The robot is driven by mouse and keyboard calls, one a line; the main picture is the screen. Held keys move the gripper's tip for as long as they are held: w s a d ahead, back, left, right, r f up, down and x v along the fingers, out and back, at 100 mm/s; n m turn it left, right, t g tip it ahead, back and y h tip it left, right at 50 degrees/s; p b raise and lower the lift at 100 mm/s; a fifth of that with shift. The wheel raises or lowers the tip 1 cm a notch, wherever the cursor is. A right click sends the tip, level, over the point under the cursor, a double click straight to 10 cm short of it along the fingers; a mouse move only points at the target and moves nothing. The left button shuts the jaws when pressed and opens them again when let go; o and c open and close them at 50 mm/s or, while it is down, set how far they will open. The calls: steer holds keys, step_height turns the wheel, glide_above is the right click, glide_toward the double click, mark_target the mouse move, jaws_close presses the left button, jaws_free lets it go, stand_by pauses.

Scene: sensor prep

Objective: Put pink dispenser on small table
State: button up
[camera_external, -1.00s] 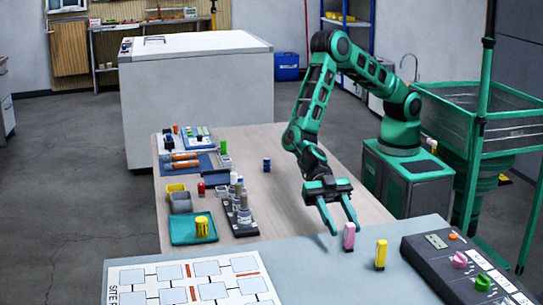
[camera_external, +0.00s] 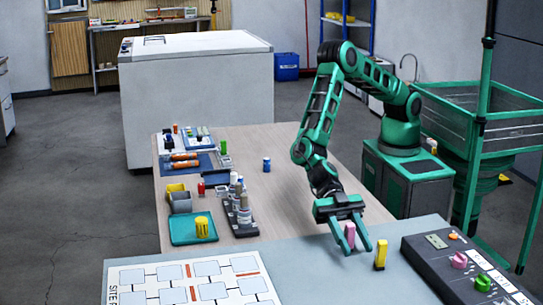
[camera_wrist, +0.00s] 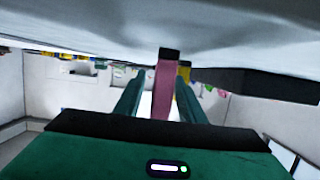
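The pink dispenser (camera_external: 350,231) stands upright on the grey-blue table (camera_external: 330,283) at the front, near its back edge. My gripper (camera_external: 358,249) is low over that table, with its two fingers on either side of the dispenser. In the wrist view, the pink dispenser (camera_wrist: 165,88) shows between the fingers of my gripper (camera_wrist: 158,92), with a visible gap to the left finger. The fingers are apart, and no firm grip shows. The fingers partly hide the dispenser in the external view. Which surface is the small table I cannot tell; a wooden-topped table (camera_external: 290,205) stands behind.
A yellow dispenser (camera_external: 381,254) stands close to the right of my gripper. A dark control panel (camera_external: 440,262) lies further right. A printed sheet (camera_external: 190,283) lies at left. The wooden table holds a teal tray (camera_external: 183,239) and bottles; its middle is mostly clear.

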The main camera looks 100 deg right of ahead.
jaws_close()
steer(key=shift+r, duration=0.1)
